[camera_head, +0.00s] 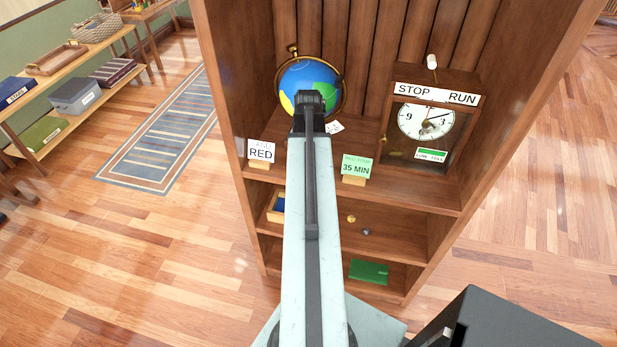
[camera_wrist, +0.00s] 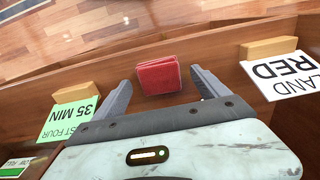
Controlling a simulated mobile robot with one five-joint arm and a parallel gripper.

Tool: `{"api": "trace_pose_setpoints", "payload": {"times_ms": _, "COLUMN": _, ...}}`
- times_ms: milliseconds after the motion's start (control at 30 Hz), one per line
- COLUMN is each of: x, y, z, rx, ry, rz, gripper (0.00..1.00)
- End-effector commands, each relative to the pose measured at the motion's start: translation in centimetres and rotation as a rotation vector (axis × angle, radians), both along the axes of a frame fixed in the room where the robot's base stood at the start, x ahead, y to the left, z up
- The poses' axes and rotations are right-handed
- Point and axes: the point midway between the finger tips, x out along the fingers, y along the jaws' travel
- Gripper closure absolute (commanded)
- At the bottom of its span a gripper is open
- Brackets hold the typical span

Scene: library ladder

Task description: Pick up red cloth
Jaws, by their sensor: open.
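The red cloth (camera_wrist: 158,76) is a small folded red block on the wooden shelf in the wrist view. My gripper (camera_wrist: 160,82) is open, with one grey finger on each side of the cloth. A small gap shows between the cloth and each finger; I cannot tell how high the fingers are above the shelf. In the head view the cloth is hidden behind my arm, which reaches over the upper shelf in front of the globe.
On the upper shelf (camera_head: 410,185) stand a globe (camera_head: 300,75), a clock (camera_head: 425,122), a "LAND RED" card (camera_head: 261,151) and a green "35 MIN" card (camera_head: 356,166). Both cards flank my gripper in the wrist view. Cabinet side walls bound the shelf. A green book (camera_head: 368,271) lies below.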

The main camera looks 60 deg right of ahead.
Motion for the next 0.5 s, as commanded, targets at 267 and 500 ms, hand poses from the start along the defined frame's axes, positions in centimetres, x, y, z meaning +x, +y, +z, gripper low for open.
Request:
{"api": "trace_pose_setpoints", "payload": {"times_ms": 267, "x": -0.02, "y": 0.04, "z": -0.92, "rx": 0.000, "ry": 0.000, "rz": 0.000, "gripper": 0.15}}
{"api": "trace_pose_setpoints", "payload": {"times_ms": 500, "x": -0.02, "y": 0.04, "z": -0.91, "rx": 0.000, "ry": 0.000, "rz": 0.001, "gripper": 0.79}}
